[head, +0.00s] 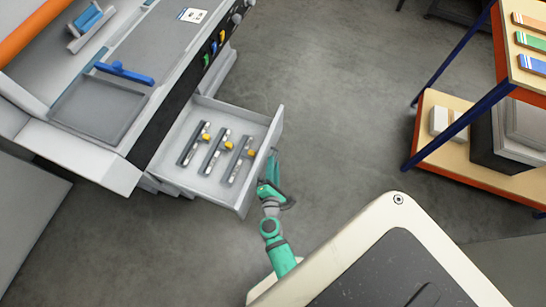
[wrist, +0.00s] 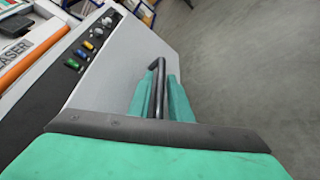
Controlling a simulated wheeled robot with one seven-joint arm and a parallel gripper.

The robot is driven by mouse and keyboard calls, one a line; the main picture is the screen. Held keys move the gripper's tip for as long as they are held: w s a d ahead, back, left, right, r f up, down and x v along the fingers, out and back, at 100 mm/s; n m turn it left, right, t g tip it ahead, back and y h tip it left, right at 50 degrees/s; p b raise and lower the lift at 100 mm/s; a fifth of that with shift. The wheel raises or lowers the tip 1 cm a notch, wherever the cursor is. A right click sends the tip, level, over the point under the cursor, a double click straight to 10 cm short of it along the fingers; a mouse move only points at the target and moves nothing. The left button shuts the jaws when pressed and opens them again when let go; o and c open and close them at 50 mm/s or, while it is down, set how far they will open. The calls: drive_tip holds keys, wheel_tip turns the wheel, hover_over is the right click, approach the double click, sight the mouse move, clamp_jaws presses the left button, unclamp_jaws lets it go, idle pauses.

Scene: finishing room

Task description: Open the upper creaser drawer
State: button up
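The creaser's upper drawer (head: 258,118) stands pulled out from the side of the grey creaser (head: 138,160) in the head view. Several metal tools (head: 217,150) with yellow parts lie inside it. Its light front panel also fills the middle of the wrist view (wrist: 108,75). The dark bar handle (wrist: 157,85) on that panel lies between my two green fingers. My gripper (head: 272,172) is at the outer face of the drawer front, and in the wrist view my gripper (wrist: 160,95) is closed around the handle, a finger on each side.
A shelf rack (head: 440,145) with blue posts holds boxes and cards at the right. Bare grey floor (head: 345,110) lies between the drawer and the rack. Colored buttons and knobs (wrist: 88,45) line the creaser's control strip.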

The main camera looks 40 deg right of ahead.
drive_tip(key=v, duration=1)
drive_tip(key=shift+s+a, duration=0.2)
drive_tip(key=s+a+r+m+y, duration=0.4)
drive_tip(key=s+a+m+y, duration=0.4)
drive_tip(key=a, duration=0.6)
drive_tip(key=s+a+r+m+t, duration=0.1)
drive_tip(key=r+m, duration=0.3)
drive_tip(key=r, duration=0.4)
drive_tip(key=s+a+r+m+t+y, duration=0.1)
drive_tip(key=s+a+r+m+t, duration=0.1)
drive_tip(key=r, duration=0.6)
drive_tip(key=s+a+m, duration=0.1)
drive_tip(key=m, duration=0.1)
drive_tip(key=shift+a+m+y, duration=0.25)
drive_tip(key=shift+m+y, duration=0.05)
drive_tip(key=shift+a+r, duration=0.1)
idle(2.1)
